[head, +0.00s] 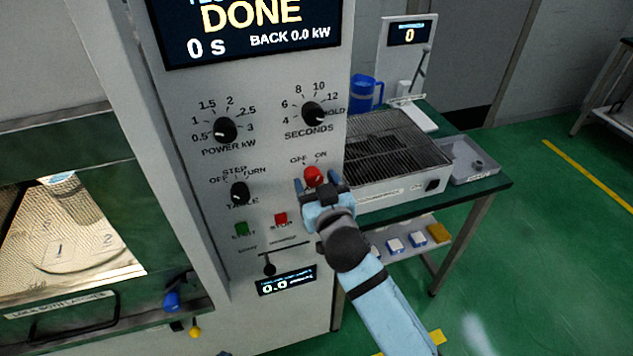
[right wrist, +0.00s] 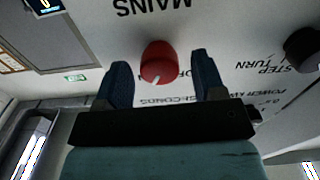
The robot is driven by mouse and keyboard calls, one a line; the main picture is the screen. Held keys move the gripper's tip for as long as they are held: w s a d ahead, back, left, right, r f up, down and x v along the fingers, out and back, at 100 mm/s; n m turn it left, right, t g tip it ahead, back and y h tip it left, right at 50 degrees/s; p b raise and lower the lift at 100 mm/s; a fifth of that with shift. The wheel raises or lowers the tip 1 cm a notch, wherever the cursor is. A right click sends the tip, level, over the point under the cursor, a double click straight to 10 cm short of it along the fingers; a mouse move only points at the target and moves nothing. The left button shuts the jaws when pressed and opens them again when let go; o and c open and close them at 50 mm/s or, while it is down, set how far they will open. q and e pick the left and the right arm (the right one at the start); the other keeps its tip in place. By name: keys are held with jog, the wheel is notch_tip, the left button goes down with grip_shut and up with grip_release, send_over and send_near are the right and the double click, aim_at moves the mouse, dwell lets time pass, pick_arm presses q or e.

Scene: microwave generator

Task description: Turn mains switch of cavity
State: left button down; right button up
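The mains switch is a red round knob (head: 313,176) on the grey control panel, under the OFF and ON labels in the head view. It also shows in the right wrist view as a red knob (right wrist: 159,62) with a white pointer mark near its lower edge. I cannot tell for sure which label the mark points at. My right gripper (head: 318,188) is at the knob, its fingers open. In the right wrist view the fingers (right wrist: 161,80) stand on either side of the knob with visible gaps. My left gripper is not in view.
Power (head: 225,130), seconds (head: 313,113) and table (head: 239,193) knobs share the panel. Green (head: 241,229) and red (head: 281,220) buttons lie below left. The display (head: 250,30) reads DONE. A green table (head: 485,190) with a wire rack (head: 395,150) stands right of the panel.

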jog(key=c, duration=0.8)
jog(key=shift+r+n, duration=0.1)
jog(key=shift+n, duration=0.2)
jog(key=shift+n+p, duration=0.55)
jog(key=shift+n, duration=0.05)
jog(key=n+p, duration=0.1)
jog(key=n, duration=0.3)
jog(key=shift+r+p, duration=0.1)
jog(key=shift+p, duration=0.3)
jog(key=n+p, duration=0.1)
jog(key=n, duration=0.2)
jog(key=shift+w+n, duration=0.1)
jog(key=shift+n, duration=0.3)
jog(key=shift+n+p, duration=0.45)
jog(key=shift+n, duration=0.65)
